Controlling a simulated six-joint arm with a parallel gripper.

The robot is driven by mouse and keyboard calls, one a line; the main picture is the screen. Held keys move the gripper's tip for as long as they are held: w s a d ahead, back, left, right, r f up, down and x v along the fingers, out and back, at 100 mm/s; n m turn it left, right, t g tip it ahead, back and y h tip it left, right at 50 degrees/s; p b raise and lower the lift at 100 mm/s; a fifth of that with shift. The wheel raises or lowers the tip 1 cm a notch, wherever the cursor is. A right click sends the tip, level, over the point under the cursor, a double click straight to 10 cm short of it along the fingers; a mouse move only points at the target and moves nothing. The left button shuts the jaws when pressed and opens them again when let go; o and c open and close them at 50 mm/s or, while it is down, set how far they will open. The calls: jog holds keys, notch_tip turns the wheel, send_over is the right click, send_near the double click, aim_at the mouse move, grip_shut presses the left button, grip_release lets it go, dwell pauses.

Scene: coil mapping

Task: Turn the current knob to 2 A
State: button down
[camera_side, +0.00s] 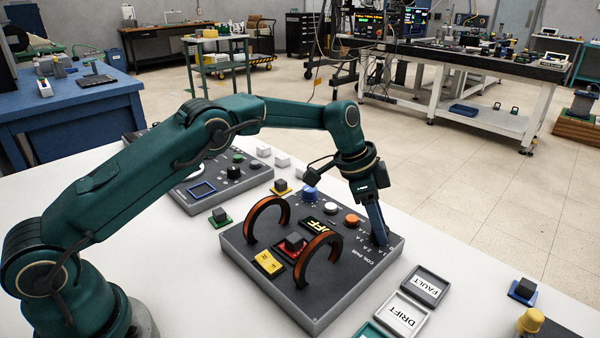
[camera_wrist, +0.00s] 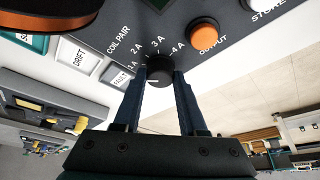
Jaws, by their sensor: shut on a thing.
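The black current knob (camera_wrist: 159,70) sits on the grey coil pair panel (camera_wrist: 215,10), with the labels 1 A, 2 A, 3 A and 4 A in an arc around it. A pale mark shows low on the knob in the wrist view, on the 1 A side; I cannot tell its exact setting. My gripper (camera_wrist: 160,75) is shut on the knob, one blue finger on each side. In the side view my gripper (camera_side: 382,238) reaches down to the panel's right corner, and its fingers hide most of the knob. The coil panel's grey side wall (camera_side: 357,288) also shows there.
An orange button (camera_side: 352,219) labelled OUTPUT is close to the knob. FAULT (camera_side: 428,285) and DRIFT (camera_side: 402,315) trays lie beside the panel. A yellow knobbed object (camera_side: 530,320) stands at the right.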

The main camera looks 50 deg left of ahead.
jog(key=shift+m+g, duration=0.3)
jog(key=shift+m, duration=0.4)
jog(key=shift+a+m, duration=0.1)
jog(key=shift+m, duration=0.3)
jog(key=shift+c, duration=2.3)
grip_release()
jog(key=shift+v, duration=2.55)
